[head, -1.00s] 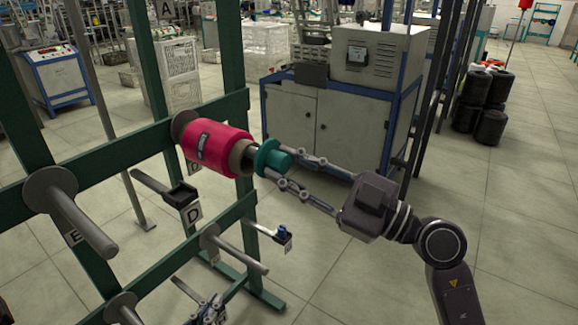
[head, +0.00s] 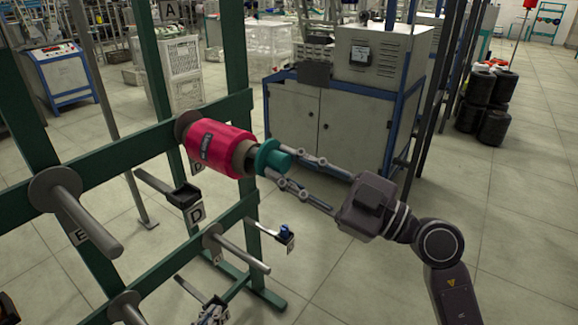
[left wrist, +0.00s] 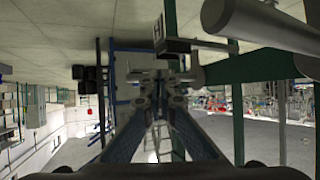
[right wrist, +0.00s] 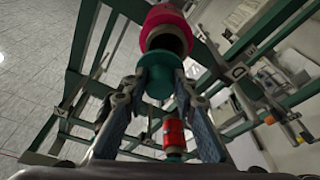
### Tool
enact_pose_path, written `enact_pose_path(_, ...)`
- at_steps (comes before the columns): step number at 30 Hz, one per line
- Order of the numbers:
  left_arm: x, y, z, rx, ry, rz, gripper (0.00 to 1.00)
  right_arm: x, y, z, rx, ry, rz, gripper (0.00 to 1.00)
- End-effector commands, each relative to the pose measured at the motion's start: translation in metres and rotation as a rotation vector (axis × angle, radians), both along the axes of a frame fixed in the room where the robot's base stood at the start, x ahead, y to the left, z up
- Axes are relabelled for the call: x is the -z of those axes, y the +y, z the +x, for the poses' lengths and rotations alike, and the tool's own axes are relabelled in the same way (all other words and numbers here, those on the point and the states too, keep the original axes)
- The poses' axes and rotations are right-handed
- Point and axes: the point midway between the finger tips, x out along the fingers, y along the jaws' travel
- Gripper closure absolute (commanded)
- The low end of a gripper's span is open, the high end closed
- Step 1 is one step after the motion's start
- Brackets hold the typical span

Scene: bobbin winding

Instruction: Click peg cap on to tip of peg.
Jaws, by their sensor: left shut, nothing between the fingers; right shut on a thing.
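A red bobbin (head: 220,147) sits on a peg of the green rack, its brown core end facing my right gripper. A short dark stretch of peg shows between the core and the teal peg cap (head: 266,157). My right gripper (head: 280,160) is shut on the cap, a finger on either side, in line with the peg. The right wrist view shows the cap (right wrist: 155,75) between the fingers, just before the core. The cap's inside is hidden, so I cannot tell whether it is around the tip. My left gripper (left wrist: 160,92) is shut and empty, low by the rack.
The green rack (head: 140,151) carries an empty peg (head: 85,218) at left and another bare peg (head: 240,250) below. Small lettered holders (head: 183,195) stick out between them. A grey cabinet (head: 320,125) stands behind.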

Motion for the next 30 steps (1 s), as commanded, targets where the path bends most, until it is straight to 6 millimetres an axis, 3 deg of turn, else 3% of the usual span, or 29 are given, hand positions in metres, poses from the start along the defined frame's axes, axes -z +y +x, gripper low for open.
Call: enact_pose_path(30,0.023,0.009,-0.019,-0.009,0.126,0.029,1.00,0.000,0.005,0.004,0.000,0.000,0.000,1.00)
